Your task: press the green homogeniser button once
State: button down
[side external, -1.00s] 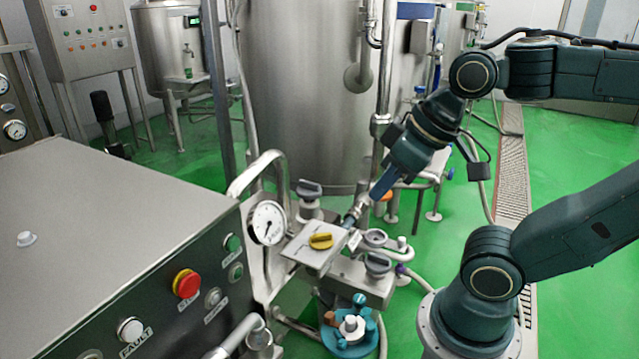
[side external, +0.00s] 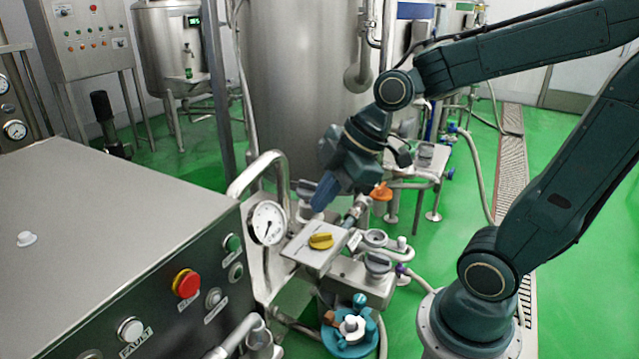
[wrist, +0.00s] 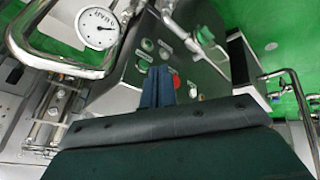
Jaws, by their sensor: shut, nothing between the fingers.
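The green button (side external: 232,242) is on the slanted front panel of the steel cabinet, at its upper right end. A second round, duller greenish fitting (side external: 236,272) sits just below it. My gripper (side external: 319,205) is shut and empty, above and to the right of the button, apart from the panel, behind the valve block. In the wrist view my closed blue fingers (wrist: 157,88) point toward the panel. A green button (wrist: 142,66) shows just left of the fingers there, and the red stop knob (wrist: 176,82) just right of them. The fingers hide part of the panel.
A pressure gauge (side external: 267,222) and a bent steel pipe (side external: 262,160) stand between my gripper and the panel. The yellow-handled valve (side external: 320,241) is below my gripper. A white button (side external: 130,330) is at the panel's lower left. The cabinet top (side external: 100,215) is mostly clear.

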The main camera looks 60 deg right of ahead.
aim_at(234, 245)
jog(key=shift+w+a+f+n+t+y, duration=0.1)
jog(key=shift+w+f+n+y, duration=0.3)
jog(key=shift+w+n, duration=0.5)
jog(key=shift+w+a+f+n+t+y, duration=0.1)
jog(key=shift+w+f+n+y, duration=0.35)
jog(key=shift+w+n, duration=0.5)
jog(key=shift+w+f+n+t+y, duration=0.1)
jog(key=shift+w+f+n+y, duration=0.15)
jog(key=shift+w+f+n, duration=0.6)
jog(key=shift+s+r, duration=0.15)
jog(key=shift+r, duration=0.15)
jog(key=shift+a+f, duration=0.1)
jog(key=shift+f, duration=0.05)
jog(key=w+a+f, duration=0.3)
jog(key=w+f, duration=0.5)
jog(key=shift+w+a, duration=0.3)
jog(key=shift+a, duration=0.05)
